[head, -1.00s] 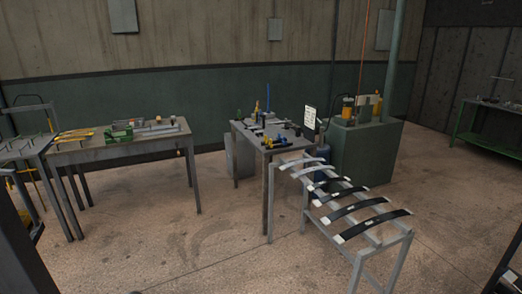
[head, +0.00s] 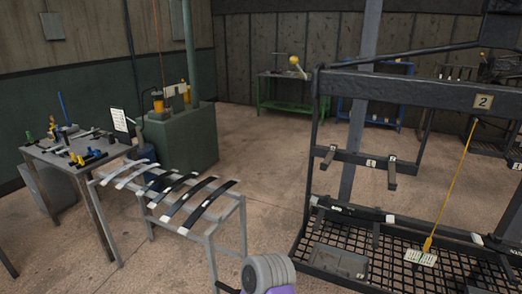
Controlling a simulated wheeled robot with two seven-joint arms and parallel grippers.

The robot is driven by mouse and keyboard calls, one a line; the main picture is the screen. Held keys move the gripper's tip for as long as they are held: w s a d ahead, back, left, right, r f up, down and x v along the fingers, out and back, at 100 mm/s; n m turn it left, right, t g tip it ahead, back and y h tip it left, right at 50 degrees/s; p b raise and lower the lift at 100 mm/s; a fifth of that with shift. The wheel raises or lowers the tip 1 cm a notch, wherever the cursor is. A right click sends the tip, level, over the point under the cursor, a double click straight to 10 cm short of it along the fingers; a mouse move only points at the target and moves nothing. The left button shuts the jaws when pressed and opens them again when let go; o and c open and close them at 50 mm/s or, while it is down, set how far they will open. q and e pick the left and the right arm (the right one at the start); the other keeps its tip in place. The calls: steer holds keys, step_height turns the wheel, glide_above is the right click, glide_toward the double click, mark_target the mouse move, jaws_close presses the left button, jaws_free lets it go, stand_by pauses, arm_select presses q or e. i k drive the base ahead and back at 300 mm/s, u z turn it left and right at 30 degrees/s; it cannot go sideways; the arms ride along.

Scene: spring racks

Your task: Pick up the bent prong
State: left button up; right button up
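I cannot make out which piece is the bent prong. The dark rack (head: 395,92) at right has two short prongs sticking out of its middle bar, one at the left (head: 329,156) and one further right (head: 392,174). Neither is clearly bent at this size. Neither gripper shows in the head view. A grey ribbed part with purple at the bottom edge seems to be mine.
A metal stand (head: 212,250) with several curved strips is at left, beside a tool table (head: 62,160) and a green machine (head: 185,140). Floor behind the stand is clear.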

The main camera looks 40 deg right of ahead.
mark_target(334, 147)
steer(key=z, duration=1.85)
steer(key=k, duration=0.55)
steer(key=z, duration=0.35)
steer(key=i, duration=0.5)
steer(key=z, duration=0.05)
